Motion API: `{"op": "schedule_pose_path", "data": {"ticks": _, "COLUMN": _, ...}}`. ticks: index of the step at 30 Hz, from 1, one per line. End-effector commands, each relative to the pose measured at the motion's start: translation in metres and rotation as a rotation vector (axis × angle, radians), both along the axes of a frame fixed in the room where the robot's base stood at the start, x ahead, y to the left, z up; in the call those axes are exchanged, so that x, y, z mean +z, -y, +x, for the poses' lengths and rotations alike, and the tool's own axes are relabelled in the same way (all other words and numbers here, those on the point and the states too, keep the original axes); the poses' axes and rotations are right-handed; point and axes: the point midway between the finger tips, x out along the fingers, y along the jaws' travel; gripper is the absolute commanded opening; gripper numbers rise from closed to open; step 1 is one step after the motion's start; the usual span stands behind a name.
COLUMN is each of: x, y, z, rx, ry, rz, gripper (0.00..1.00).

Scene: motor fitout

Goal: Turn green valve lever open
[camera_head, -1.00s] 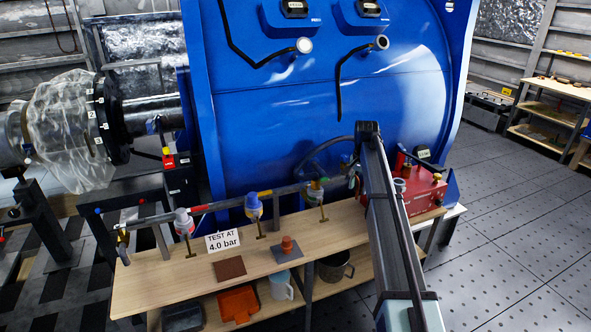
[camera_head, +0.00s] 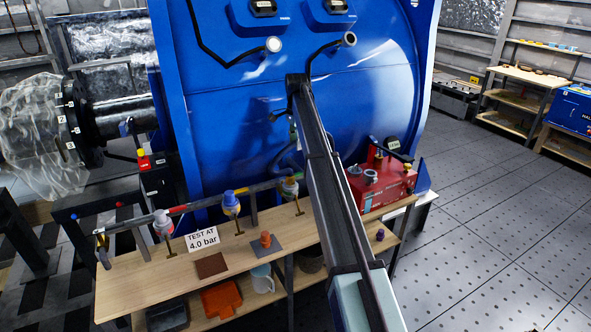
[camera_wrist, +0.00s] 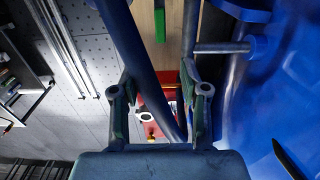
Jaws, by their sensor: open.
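A row of valves stands along the pipe above the wooden bench in the head view. The green valve (camera_head: 289,187) is the rightmost, beside my arm; its lever's exact angle is hard to tell there. In the wrist view a long green bar, seemingly its lever (camera_wrist: 190,28), shows at the top, ahead of the fingers and apart from them. My gripper (camera_wrist: 158,84) is open with nothing held. A thick dark bar or hose crosses the view between its fingers. In the head view my gripper is mostly hidden behind my arm.
A blue valve (camera_head: 231,203) and a grey-white valve (camera_head: 163,224) stand farther left. A "TEST AT 4.0 bar" sign (camera_head: 202,239) stands on the bench (camera_head: 135,283). A red pump unit (camera_head: 385,184) sits right of my arm. The big blue housing (camera_head: 220,110) rises behind.

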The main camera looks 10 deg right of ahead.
Motion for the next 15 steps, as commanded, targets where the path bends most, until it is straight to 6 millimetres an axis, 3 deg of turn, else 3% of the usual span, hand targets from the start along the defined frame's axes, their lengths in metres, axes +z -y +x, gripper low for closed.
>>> {"op": "schedule_pose_path", "data": {"ticks": 15, "x": -0.098, "y": 0.0, "z": -0.001, "rx": 0.002, "ry": -0.001, "rz": 0.0, "gripper": 0.45}}
